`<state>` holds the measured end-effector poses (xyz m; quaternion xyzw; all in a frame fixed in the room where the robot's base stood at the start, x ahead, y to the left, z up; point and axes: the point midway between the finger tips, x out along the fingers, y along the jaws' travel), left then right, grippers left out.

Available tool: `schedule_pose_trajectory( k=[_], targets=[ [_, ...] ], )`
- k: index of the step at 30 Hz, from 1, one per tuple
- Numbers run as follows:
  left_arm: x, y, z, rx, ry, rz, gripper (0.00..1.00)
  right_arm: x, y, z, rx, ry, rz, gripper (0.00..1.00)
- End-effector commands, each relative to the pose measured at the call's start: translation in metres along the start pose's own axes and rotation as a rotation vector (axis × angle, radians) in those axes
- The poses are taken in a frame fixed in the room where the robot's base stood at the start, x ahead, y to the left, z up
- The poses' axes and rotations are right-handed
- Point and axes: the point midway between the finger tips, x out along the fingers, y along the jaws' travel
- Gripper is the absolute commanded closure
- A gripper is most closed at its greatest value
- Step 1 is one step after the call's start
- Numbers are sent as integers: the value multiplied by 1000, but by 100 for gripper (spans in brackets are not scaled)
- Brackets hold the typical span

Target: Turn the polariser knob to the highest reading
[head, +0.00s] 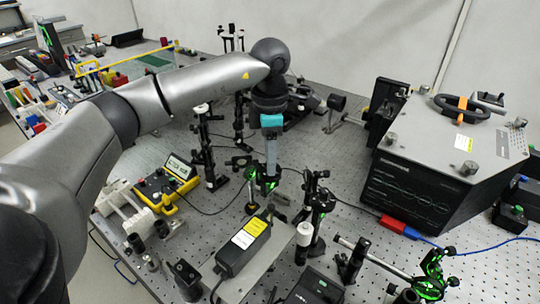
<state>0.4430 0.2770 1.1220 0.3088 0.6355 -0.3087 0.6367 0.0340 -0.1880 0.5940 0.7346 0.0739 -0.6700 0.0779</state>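My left arm reaches in from the left, and its gripper (271,172) points straight down at the middle of the bench. Its fingertips are at or just above a small dark post-mounted optic with green-lit parts (266,186), which may carry the polariser knob. The fingers hide part of this optic, and I cannot tell whether they touch it. The fingers overlap in this view, so their opening does not show. A yellow-cased meter (166,192) with a tilted display (180,169) lies left of the gripper; its reading is too small to make out. My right gripper is not in view.
Several posts and mounts crowd around the gripper, including a white-topped post (304,235) and a tall post on its left (203,145). A black laser-like box (243,247) is in front. A large dark instrument (440,165) fills the right. Some perforated bench (345,190) is bare.

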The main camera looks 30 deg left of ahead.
Motion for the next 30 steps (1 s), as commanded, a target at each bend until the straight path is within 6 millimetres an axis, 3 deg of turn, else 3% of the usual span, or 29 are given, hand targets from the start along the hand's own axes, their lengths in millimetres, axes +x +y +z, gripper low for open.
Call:
schedule_pose_trajectory(
  k=[11, 14, 25, 30],
  targets=[
    [-8, 0, 0, 0, -1, 1, 47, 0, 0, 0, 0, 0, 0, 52],
    [-24, 1, 1, 0, -3, 3, 47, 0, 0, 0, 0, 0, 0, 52],
    [-114, 0, 1, 0, -3, 3, 47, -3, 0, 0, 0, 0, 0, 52],
    [-140, 0, 0, -1, 0, 1, 47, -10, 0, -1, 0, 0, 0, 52]
  ],
)
